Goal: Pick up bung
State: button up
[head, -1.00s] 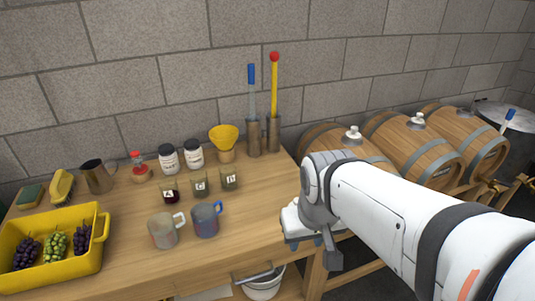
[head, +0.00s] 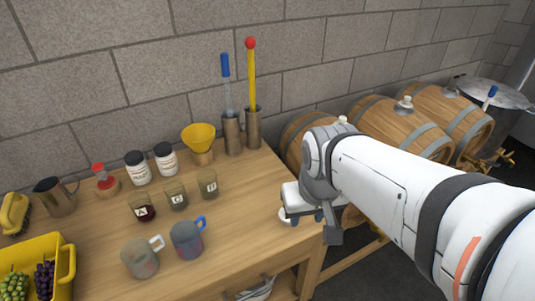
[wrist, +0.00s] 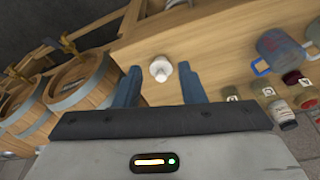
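A small white bung (wrist: 160,69) stands on the wooden table near its edge in the wrist view. In the head view only a white sliver of it (head: 285,215) shows beside my gripper, which hides the rest. My gripper (head: 307,217) is over the table's right end. In the wrist view its two blue-grey fingers (wrist: 159,80) are spread apart and empty, with the bung showing between their tips. I cannot tell how far below the tips it is.
Two mugs, a grey one (head: 141,258) and a blue one (head: 187,240), stand left of my gripper, with labelled glasses (head: 176,197) behind them. A yellow funnel (head: 199,138) and tall holders stand at the back. Barrels (head: 395,128) are on the right.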

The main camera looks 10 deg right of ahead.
jog(key=shift+o, duration=1)
jog(key=shift+d, duration=0.1)
jog(key=o, duration=0.6)
jog(key=w+f+m, duration=0.3)
jog(key=w+f, duration=0.1)
jog(key=w, duration=0.3)
jog(key=shift+w+g+h, duration=0.3)
jog(key=shift+o, duration=0.2)
jog(key=w+f, duration=0.1)
jog(key=w+f+m, duration=0.1)
jog(key=w+f, duration=0.1)
jog(key=w+f+m, duration=0.1)
jog(key=w+f, duration=0.1)
jog(key=shift+w+a+f+g, duration=0.1)
jog(key=shift+w+a+g, duration=0.15)
jog(key=shift+g, duration=0.05)
jog(key=shift+w+f+m, duration=0.15)
jog(key=shift+f+m, duration=0.15)
jog(key=shift+f, duration=0.05)
jog(key=shift+w+d+f, duration=0.1)
jog(key=shift+d+f, duration=0.05)
jog(key=shift+f, duration=1.05)
jog(key=shift+w+d+f, duration=0.1)
jog(key=shift+d+f, duration=0.05)
jog(key=shift+f, duration=1.1)
jog(key=shift+w+d+f, duration=0.1)
jog(key=shift+d+f, duration=0.05)
jog(key=shift+f, duration=1.05)
